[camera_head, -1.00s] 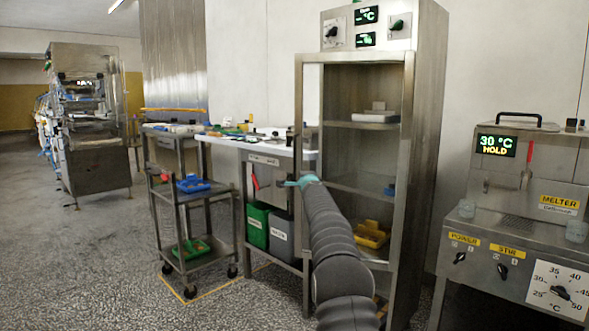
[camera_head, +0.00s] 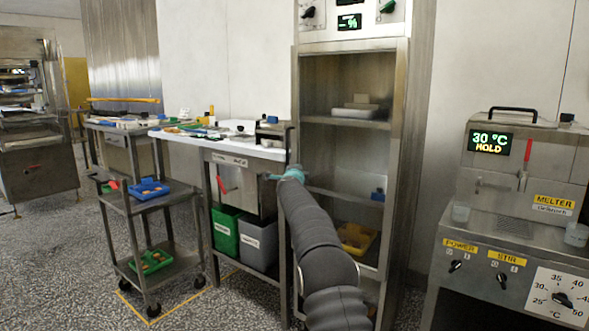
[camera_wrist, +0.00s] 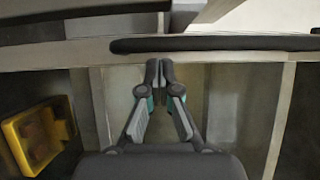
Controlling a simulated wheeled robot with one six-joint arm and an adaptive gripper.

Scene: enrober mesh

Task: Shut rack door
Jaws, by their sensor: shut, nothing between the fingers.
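The rack (camera_head: 418,130) is a tall steel cabinet with shelves, right of centre in the head view. Its framed door (camera_head: 400,110), with a see-through middle, stands across the front, close to the cabinet; I cannot tell whether it is fully shut. My gripper (camera_head: 277,177) is at the door's left edge, at about mid height. In the wrist view my gripper (camera_wrist: 159,68) is shut and empty, its tips at a pale metal bar of the door frame. A long dark bar, apparently the handle (camera_wrist: 220,43), runs just beyond the tips. Contact is not clear.
A steel worktable (camera_head: 270,152) with green and grey bins below stands left of the rack. A cart (camera_head: 165,200) with blue and green trays stands further left. The melter (camera_head: 520,215) is at the right. Floor at lower left is free.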

